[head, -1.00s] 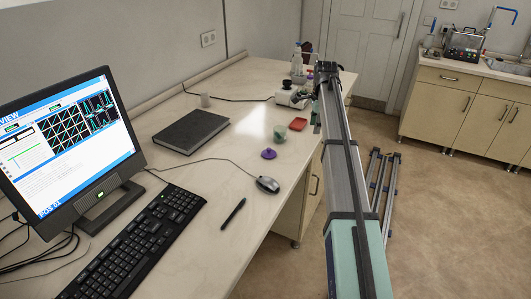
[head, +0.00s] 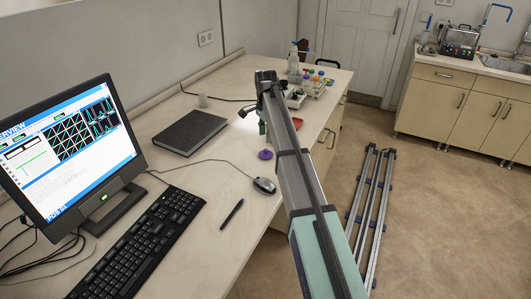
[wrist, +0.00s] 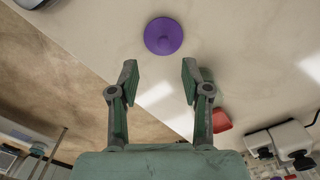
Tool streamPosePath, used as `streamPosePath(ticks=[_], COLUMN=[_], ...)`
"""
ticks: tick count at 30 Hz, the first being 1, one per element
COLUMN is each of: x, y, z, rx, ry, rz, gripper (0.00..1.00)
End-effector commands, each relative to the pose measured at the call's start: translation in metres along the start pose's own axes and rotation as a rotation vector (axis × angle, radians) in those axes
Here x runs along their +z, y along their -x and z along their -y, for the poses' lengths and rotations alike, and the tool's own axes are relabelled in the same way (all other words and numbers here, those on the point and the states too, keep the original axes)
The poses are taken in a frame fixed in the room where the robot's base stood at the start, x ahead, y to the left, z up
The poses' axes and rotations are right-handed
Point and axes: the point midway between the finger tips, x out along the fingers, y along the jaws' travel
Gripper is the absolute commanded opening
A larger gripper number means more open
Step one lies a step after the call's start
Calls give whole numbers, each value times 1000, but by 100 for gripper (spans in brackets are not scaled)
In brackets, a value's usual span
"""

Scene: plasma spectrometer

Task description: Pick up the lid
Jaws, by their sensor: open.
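The purple lid (head: 265,154) lies on the bench in the head view, a little beyond the computer mouse. In the wrist view the lid (wrist: 163,36) is a round purple disc with a raised middle, ahead of the fingertips and roughly centred between them. My gripper (wrist: 160,76) is open, with nothing between its fingers. It is apart from the lid. In the head view my arm hides most of the gripper and part of the bench behind the lid.
A red object (wrist: 221,121) lies beside the right finger in the wrist view. The mouse (head: 264,185), a black book (head: 190,132), a pen (head: 231,212) and a keyboard (head: 138,243) lie on the bench. Bottles and a rack with coloured tops stand at the far end.

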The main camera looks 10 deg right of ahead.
Motion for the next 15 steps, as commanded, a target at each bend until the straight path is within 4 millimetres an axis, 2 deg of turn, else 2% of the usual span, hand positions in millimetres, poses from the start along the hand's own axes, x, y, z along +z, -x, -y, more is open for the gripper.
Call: streamPosePath(ticks=[6, 15], x=[0, 0], y=[-27, -40], z=[0, 2], rx=[0, 0], ry=[0, 0], rz=[0, 0], gripper=[48, 48])
